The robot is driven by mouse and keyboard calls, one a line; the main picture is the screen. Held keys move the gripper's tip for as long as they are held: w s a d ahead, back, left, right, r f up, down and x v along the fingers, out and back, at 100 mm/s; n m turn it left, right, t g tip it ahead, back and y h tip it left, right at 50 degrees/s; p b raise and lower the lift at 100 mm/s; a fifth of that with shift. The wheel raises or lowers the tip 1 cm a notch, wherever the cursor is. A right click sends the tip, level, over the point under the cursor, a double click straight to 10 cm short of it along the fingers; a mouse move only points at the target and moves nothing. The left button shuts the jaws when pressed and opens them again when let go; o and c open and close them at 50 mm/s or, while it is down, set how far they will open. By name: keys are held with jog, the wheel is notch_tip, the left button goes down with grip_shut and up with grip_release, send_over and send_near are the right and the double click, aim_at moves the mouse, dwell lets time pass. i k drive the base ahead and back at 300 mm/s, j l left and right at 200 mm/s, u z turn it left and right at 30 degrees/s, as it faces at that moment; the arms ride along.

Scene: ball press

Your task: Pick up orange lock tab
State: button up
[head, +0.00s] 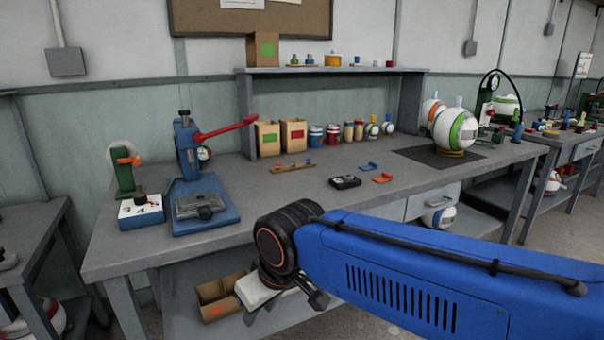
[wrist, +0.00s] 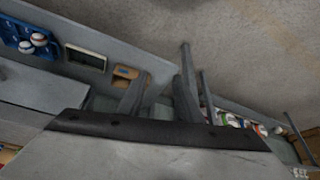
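A small flat orange lock tab (head: 382,178) lies on the grey workbench (head: 330,198) in the head view, right of a black box. A similar blue tab (head: 369,166) lies just behind it. My gripper (head: 284,311) hangs in front of the bench, below the level of its top and well apart from the orange tab. Its two fingers look spread, with nothing seen between them. In the wrist view my gripper (wrist: 158,92) points down past the bench side toward the floor. I cannot make out the orange tab in the wrist view.
A blue press with a red lever (head: 222,128) and a green stand (head: 123,175) occupy the bench's left. The black box (head: 345,182) sits left of the orange tab. A large ball (head: 455,128) stands on a dark mat at right. A cardboard box (head: 220,297) is below.

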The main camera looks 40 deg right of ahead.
aim_at(385, 176)
jog(key=z, duration=1.7)
